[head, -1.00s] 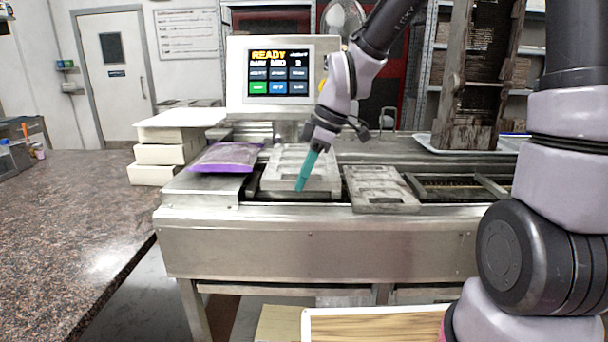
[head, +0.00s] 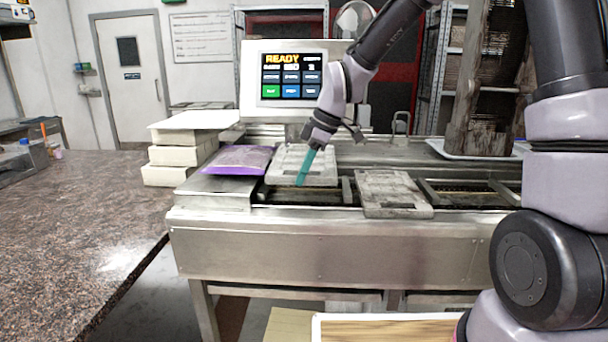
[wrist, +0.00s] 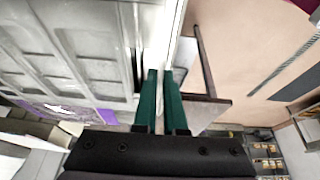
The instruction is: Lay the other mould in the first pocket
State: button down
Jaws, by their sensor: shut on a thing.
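A pale grey mould (head: 318,168) with recessed cavities is over the left pocket (head: 285,196) of the steel line. Its front edge stands back from the pocket's front rail, and dark pocket floor shows there. Whether the mould touches the pocket's rails is hard to tell. A second, dirtier grey mould (head: 390,188) lies on the line to the right.
A purple bag (head: 238,160) lies on the plate left of the moulds. White blocks (head: 172,155) are stacked further left. A screen reading READY (head: 292,76) stands behind. An open pocket (head: 465,194) is at the right. A dark tall rack (head: 485,90) stands back right.

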aim_at(321, 176)
jog(key=shift+d+f, duration=0.1)
jog(key=shift+f, duration=3.85)
jog(key=c, duration=0.9)
grip_release()
jog(key=v, duration=1)
jog(key=shift+d+r, duration=0.15)
jog(key=shift+r, duration=0.25)
